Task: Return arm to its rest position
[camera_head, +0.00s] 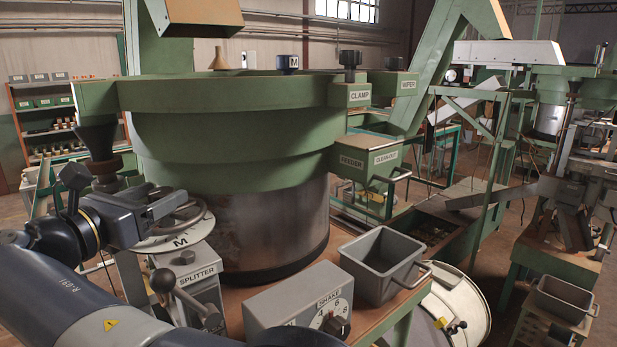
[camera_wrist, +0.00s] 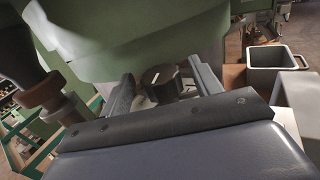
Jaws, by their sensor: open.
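My dark gripper (camera_head: 184,209) is at the left in the head view, in front of the big green hopper (camera_head: 230,120).
A brown and black fitting (camera_head: 100,155) hangs close to my wrist. A grey SHAKE box (camera_head: 300,300) with a dial and a grey open bin (camera_head: 382,265) stand on the table to the right.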

